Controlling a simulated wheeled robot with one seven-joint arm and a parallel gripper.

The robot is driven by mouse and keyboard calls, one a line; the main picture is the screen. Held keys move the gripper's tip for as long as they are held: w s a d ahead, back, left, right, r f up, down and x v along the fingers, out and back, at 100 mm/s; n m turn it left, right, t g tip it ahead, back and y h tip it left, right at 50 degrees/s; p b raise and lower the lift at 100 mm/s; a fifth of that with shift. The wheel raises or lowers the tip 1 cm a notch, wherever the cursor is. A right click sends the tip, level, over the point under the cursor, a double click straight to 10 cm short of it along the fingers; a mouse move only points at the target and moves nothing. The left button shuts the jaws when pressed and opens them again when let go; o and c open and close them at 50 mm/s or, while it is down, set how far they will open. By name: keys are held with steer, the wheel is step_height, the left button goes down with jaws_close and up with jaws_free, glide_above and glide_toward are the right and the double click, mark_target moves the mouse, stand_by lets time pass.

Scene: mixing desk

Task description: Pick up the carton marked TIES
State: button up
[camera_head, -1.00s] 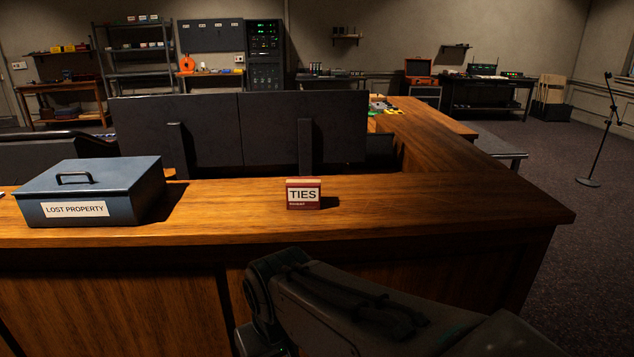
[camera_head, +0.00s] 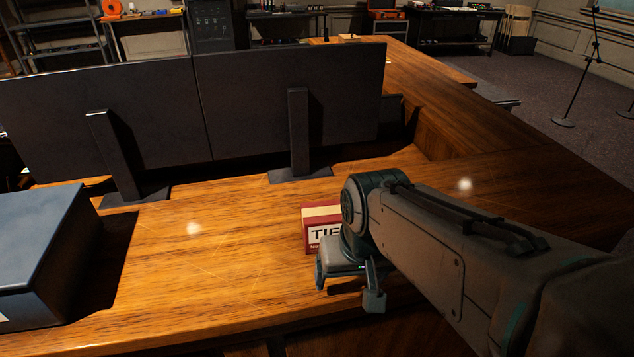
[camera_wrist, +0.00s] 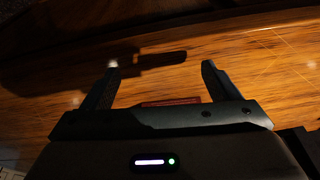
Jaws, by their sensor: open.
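The red carton marked TIES (camera_head: 314,232) stands upright on the wooden desk, with a tan top. Its right part, including the end of its lettering, is hidden behind my arm and gripper in the head view. My gripper (camera_head: 348,287) is open, at the carton's near right side in that view. In the wrist view my gripper (camera_wrist: 160,65) has its two fingers spread. A thin red strip of the carton (camera_wrist: 170,102) shows between the finger bases; the gripper body hides the rest. I cannot tell whether the fingers touch it.
A blue-grey metal box (camera_head: 40,240) stands on the desk (camera_head: 220,270) at the left. Two dark monitors (camera_head: 290,95) stand behind the carton on stands. Bare desk lies between the box and the carton, and at the right.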

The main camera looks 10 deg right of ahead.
mark_target(332, 210)
steer(key=w+d+r+m+y+p, duration=0.1)
steer(key=w+r+m, duration=0.3)
steer(key=m, duration=0.1)
steer(key=w+d+r+m+g+y+p, duration=0.1)
steer(key=w+d+r+m+p, duration=0.1)
steer(key=w+r+m, duration=0.2)
steer(key=w+d+r+m+g+y+p, duration=0.1)
steer(key=w+r+m, duration=0.3)
steer(key=m, duration=0.4)
steer(key=shift+w+d+r+y+p, duration=0.2)
steer(key=shift+w+d+y+p, duration=0.1)
steer(key=shift+d+y+p, duration=0.25)
steer(key=shift+w+m, duration=0.15)
steer(key=shift+m, duration=0.15)
steer(key=x, duration=0.8)
steer(key=shift+a+f, duration=0.15)
steer(key=shift+a, duration=0.1)
steer(key=x, duration=0.4)
steer(key=shift+a+p, duration=0.3)
steer(key=shift+p, duration=0.05)
steer(key=shift+a+f, duration=0.15)
steer(key=shift+f, duration=0.3)
steer(key=shift+f, duration=0.25)
steer(key=c, duration=1.1)
